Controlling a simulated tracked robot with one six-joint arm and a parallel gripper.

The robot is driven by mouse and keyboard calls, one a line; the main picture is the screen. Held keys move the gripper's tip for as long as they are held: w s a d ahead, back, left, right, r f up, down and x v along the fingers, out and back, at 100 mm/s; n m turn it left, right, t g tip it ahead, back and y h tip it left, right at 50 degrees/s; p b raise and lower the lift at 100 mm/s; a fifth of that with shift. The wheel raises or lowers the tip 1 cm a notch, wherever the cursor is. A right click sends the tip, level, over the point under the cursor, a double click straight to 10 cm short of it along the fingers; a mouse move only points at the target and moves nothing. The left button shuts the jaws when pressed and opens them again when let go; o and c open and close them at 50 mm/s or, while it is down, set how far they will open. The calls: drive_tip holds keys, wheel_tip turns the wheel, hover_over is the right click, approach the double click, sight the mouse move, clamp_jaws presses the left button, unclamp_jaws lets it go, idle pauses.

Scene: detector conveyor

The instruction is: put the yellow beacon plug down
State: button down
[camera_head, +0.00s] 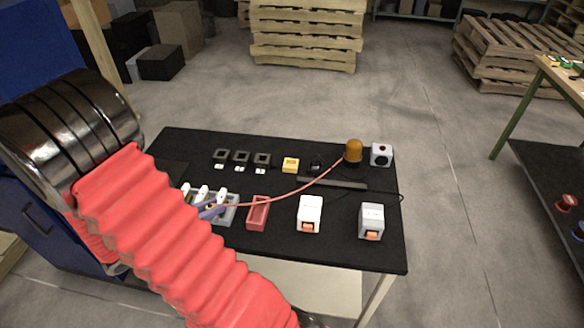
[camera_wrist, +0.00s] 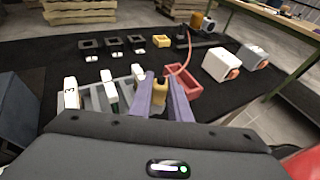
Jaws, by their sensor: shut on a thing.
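My gripper (camera_head: 212,209), with purple fingers, is shut on the yellow beacon plug (camera_wrist: 160,85), which shows between the fingertips in the wrist view. In the head view the plug is too small and covered to make out. My gripper is at the right end of the grey rack (camera_head: 233,214), left of the red tray (camera_head: 258,212). Whether the plug touches anything below is hidden. A yellow square socket (camera_head: 291,164) stands farther back.
White numbered pieces (camera_wrist: 108,91) stand in the rack. Several dark square holders (camera_head: 241,158) line the back, left of the yellow socket. Two pale boxes (camera_head: 309,213) (camera_head: 371,221) stand right of the tray. Black table (camera_head: 285,243) is bare along the front.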

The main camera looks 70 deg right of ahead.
drive_tip(key=w+a+f+n+t+y, duration=0.1)
drive_tip(key=w+a+n+t, duration=0.4)
drive_tip(key=w+a, duration=0.5)
drive_tip(key=w+a+f+n+t+y, duration=0.1)
drive_tip(key=w+a+f+n+t, duration=0.3)
drive_tip(key=w+a, duration=0.6)
drive_tip(key=a+n+t, duration=0.2)
drive_tip(key=a+t, duration=0.1)
drive_tip(key=a, duration=0.4)
drive_tip(key=shift+a+f+t+y, duration=0.15)
drive_tip(key=shift+f+t+y, duration=0.15)
drive_tip(key=shift+t, duration=0.1)
drive_tip(key=shift+s, duration=0.1)
